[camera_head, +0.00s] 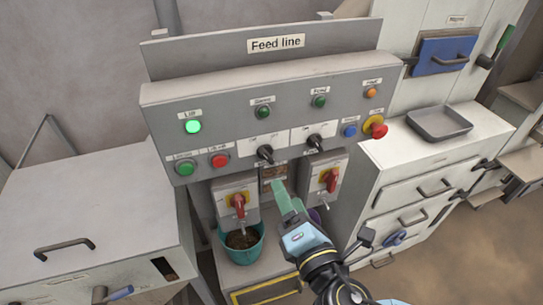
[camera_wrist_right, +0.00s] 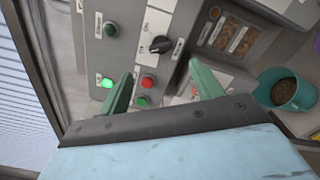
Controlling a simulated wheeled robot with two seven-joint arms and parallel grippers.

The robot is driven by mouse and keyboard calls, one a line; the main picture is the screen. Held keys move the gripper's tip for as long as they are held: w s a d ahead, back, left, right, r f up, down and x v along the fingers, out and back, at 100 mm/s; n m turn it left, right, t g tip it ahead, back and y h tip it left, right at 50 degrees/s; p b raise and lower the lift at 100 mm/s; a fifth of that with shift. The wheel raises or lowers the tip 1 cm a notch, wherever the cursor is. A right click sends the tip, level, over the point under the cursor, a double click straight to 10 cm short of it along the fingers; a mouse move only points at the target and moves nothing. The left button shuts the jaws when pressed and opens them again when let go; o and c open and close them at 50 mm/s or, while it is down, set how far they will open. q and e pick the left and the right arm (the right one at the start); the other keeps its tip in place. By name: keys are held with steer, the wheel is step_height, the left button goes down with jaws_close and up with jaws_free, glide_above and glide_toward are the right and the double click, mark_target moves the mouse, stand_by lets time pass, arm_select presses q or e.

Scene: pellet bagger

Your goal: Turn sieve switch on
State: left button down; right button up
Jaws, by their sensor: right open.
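The grey control panel marked "Feed line" (camera_head: 230,88) carries two black rotary switches, a left one (camera_head: 265,153) and a right one (camera_head: 315,142). Their labels are too small to read surely; the left one is below a dark green lamp (camera_head: 262,113) that seems labelled Sieve. My right gripper (camera_head: 276,186) is below the left switch, in front of the panel, apart from it and empty. In the right wrist view its green fingers (camera_wrist_right: 163,90) are spread, with a black switch (camera_wrist_right: 160,44) beyond them. My left gripper is not in view.
A bright green lamp (camera_head: 193,127) is lit. A green button (camera_head: 185,168), a red button (camera_head: 219,160) and a red emergency stop (camera_head: 379,130) are nearby. Two red-handled isolators (camera_head: 238,204) (camera_head: 330,180) and a teal pot of pellets (camera_head: 258,248) are below the panel.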

mark_target(270, 158)
steer(key=p+x, duration=0.1)
steer(key=x, duration=1)
steer(key=shift+w+f+p, duration=0.1)
steer(key=shift+w+p, duration=0.15)
steer(key=shift+p, duration=0.05)
steer(key=shift+c, duration=0.2)
steer(key=c, duration=0.9)
